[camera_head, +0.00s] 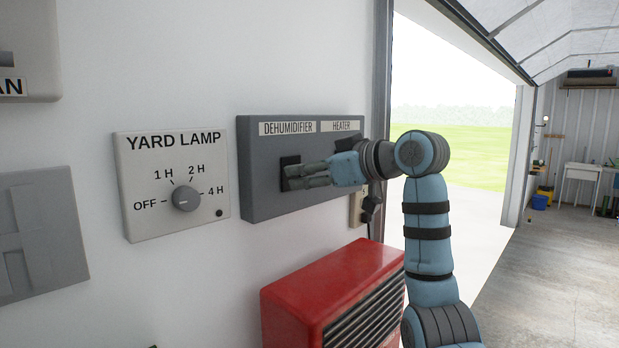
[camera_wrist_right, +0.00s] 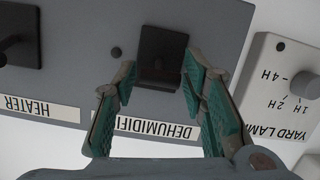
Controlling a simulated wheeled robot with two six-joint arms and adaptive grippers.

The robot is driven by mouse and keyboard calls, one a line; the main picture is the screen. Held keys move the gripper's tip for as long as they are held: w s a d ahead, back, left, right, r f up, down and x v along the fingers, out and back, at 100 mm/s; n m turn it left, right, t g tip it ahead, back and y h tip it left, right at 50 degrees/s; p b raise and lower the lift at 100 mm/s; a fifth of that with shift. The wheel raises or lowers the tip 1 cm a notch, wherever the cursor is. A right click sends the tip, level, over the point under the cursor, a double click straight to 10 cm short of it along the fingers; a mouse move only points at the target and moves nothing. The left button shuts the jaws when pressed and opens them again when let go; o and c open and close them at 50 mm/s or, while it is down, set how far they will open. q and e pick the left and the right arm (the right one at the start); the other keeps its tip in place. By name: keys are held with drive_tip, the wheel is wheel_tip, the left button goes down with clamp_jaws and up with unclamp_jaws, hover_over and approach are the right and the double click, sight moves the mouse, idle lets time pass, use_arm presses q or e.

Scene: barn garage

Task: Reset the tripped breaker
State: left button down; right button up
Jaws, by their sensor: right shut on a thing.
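The grey breaker panel (camera_head: 262,205) is on the white wall, with labels DEHUMIDIFIER (camera_head: 287,128) and HEATER (camera_head: 341,126). My right gripper (camera_head: 290,178) reaches in from the right to the black dehumidifier switch (camera_head: 287,162). In the right wrist view the picture is upside down; the fingers (camera_wrist_right: 160,80) are on both sides of the dehumidifier switch (camera_wrist_right: 161,46), shut on its lever. The fingertips partly cover the switch. The heater switch (camera_wrist_right: 20,48) shows at the left of that view, apart from my gripper. My left gripper is out of view.
A YARD LAMP dial plate (camera_head: 150,222) is left of the panel, with a grey plate (camera_head: 60,235) further left. A red heater unit (camera_head: 300,285) stands below the panel. An outlet with a black plug (camera_head: 371,204) is beneath my right arm. The open doorway is at the right.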

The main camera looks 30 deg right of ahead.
drive_tip(key=shift+w+a+r+g+h, duration=0.1)
drive_tip(key=shift+r+g+h, duration=0.15)
drive_tip(key=shift+g, duration=0.4)
drive_tip(key=shift+w+r+g+h, duration=0.1)
drive_tip(key=shift+r+g+h, duration=0.15)
drive_tip(key=shift+g, duration=0.4)
drive_tip(key=o, duration=1.2)
drive_tip(key=shift+c, duration=0.2)
